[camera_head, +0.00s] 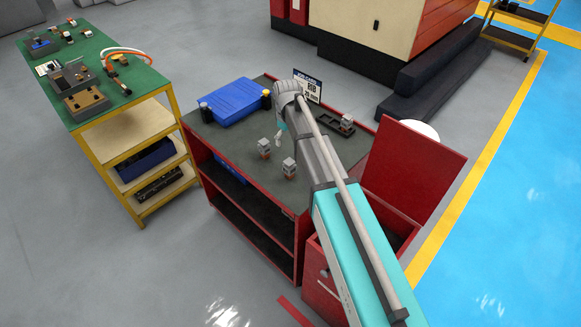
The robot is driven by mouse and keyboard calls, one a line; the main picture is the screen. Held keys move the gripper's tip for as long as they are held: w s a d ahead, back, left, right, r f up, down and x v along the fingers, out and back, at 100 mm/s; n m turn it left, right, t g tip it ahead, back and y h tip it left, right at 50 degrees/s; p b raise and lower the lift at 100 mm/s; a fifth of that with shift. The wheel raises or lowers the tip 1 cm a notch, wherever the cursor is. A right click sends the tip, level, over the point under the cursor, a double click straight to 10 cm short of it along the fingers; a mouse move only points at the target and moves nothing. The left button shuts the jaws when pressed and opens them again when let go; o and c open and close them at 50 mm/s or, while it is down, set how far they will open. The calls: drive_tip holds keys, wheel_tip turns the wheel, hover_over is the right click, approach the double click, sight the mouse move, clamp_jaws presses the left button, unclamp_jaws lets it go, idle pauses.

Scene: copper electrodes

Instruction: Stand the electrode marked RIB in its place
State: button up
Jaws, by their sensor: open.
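Two small electrodes with grey block tops and copper-brown lower parts stand upright on the dark top of the red cart: one at the left (263,147) and one nearer (289,168). A third similar piece (347,122) is at the right end of a black rack (330,121), partly behind my arm. A card sign (309,86) at the back reads "JOB CARD" and "RIB". Marks on the electrodes are too small to read. My gripper (279,137) is open, pointing down above the cart top near the two standing electrodes, and appears empty. My arm hides part of the cart top.
A red cabinet with a raised lid (415,168) adjoins the cart at the right. A green-topped bench (92,70) stands left. The cart's front left top is clear.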

sight(289, 162)
drive_tip(key=shift+f, duration=0.2)
wheel_tip(289, 162, down, 8)
drive_tip(key=b, duration=0.8)
drive_tip(key=shift+d+f+b, duration=0.1)
drive_tip(key=shift+f+b, duration=0.05)
drive_tip(key=shift+b, duration=0.2)
idle(0.4)
drive_tip(key=f+b, duration=0.3)
drive_tip(key=shift+s+d+f, duration=0.2)
drive_tip(key=shift+d+f, duration=0.05)
drive_tip(key=shift+f+b, duration=0.85)
drive_tip(key=shift+b, duration=0.25)
drive_tip(key=shift+c, duration=0.3)
clamp_jaws()
